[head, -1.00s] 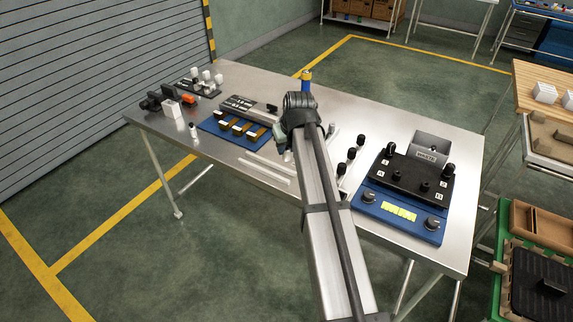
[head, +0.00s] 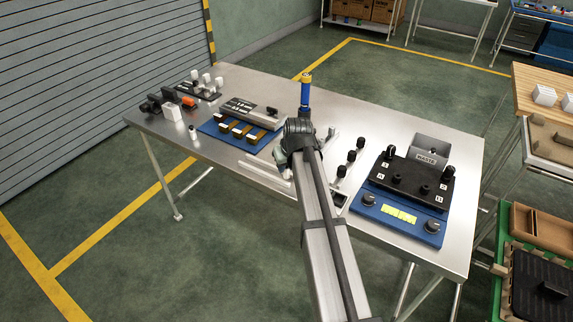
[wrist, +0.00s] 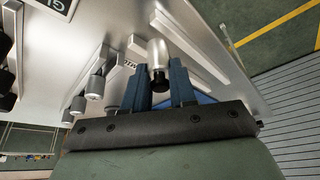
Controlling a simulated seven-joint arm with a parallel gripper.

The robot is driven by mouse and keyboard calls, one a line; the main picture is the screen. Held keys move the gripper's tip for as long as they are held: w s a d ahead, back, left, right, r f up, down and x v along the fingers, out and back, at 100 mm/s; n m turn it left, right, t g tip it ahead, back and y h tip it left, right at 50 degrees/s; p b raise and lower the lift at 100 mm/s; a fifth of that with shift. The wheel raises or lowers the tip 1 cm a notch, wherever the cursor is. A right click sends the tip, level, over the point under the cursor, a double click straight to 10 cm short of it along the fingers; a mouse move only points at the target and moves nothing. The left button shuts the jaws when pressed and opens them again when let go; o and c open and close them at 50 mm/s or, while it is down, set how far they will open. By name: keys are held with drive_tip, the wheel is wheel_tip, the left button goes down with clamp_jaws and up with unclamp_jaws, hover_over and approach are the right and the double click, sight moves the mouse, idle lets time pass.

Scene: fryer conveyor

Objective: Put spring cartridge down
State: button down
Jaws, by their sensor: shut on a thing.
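My gripper (wrist: 160,70) has its two blue fingers shut on the spring cartridge (wrist: 158,50), a silver cylinder with a black end. The silver part shows beyond the fingertips in the wrist view, over the steel table. I cannot tell whether it touches the table or a fixture. In the head view my arm hides the cartridge and most of the gripper; part of the gripper's hand (head: 283,158) shows at the left of the wrist.
Three black-topped pieces (head: 351,155) stand in a row on the steel table (head: 240,80). A blue panel with a black plate (head: 410,180) is at right, a grey bin (head: 433,151) behind. A blue cylinder with yellow top (head: 305,95) stands beyond my wrist. A blue tray (head: 232,143) lies left.

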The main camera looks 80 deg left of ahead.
drive_tip(key=shift+f, duration=0.45)
drive_tip(key=c, duration=0.9)
unclamp_jaws()
drive_tip(key=shift+r, duration=0.1)
drive_tip(key=shift+r, duration=0.25)
drive_tip(key=v, duration=1.2)
drive_tip(key=shift+r, duration=0.35)
drive_tip(key=shift+a, duration=0.1)
